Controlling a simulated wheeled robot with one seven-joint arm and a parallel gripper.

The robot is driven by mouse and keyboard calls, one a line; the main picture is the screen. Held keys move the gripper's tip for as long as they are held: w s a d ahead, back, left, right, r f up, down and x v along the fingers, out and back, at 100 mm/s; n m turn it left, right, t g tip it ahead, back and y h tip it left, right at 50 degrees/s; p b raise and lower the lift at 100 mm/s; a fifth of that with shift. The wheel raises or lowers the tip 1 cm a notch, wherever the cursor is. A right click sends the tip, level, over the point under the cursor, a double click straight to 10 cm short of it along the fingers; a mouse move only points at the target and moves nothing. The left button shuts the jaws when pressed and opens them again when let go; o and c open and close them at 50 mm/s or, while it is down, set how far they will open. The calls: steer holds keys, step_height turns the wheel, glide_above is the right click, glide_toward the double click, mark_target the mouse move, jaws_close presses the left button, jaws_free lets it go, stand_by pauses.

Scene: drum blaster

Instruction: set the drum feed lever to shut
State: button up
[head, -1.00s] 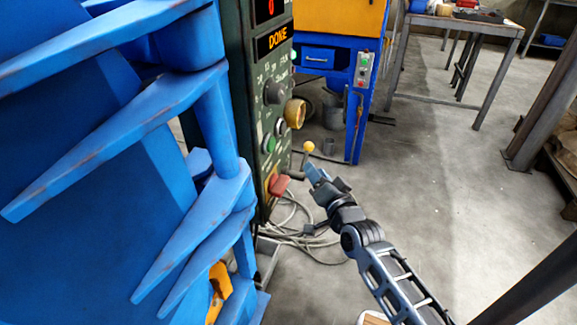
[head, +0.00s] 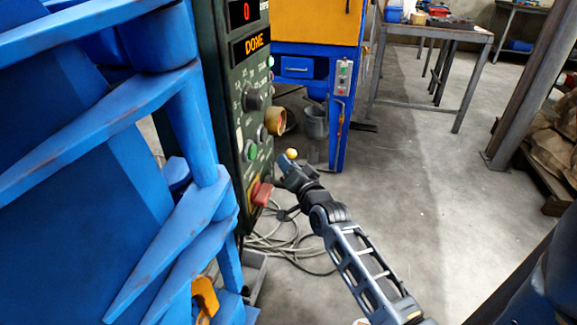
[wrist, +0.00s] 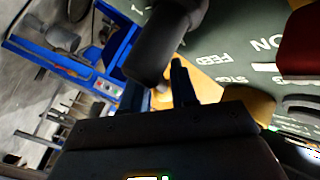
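The drum feed lever shows in the head view as a yellow ball knob (head: 291,154) beside the right face of the dark green control panel (head: 232,110). My gripper (head: 287,170) is just below and beside the knob and hides most of the lever's stem; I cannot tell whether they touch. In the wrist view my gripper's two dark fingers (wrist: 158,85) stand apart, with a gap between them. A dark cylinder crosses just above them, and the panel with FEED lettering lies behind. The lever's setting cannot be read.
Large blue machine bars (head: 120,130) fill the left. Loose grey cables (head: 285,240) lie on the floor below.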

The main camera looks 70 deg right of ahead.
jaws_close()
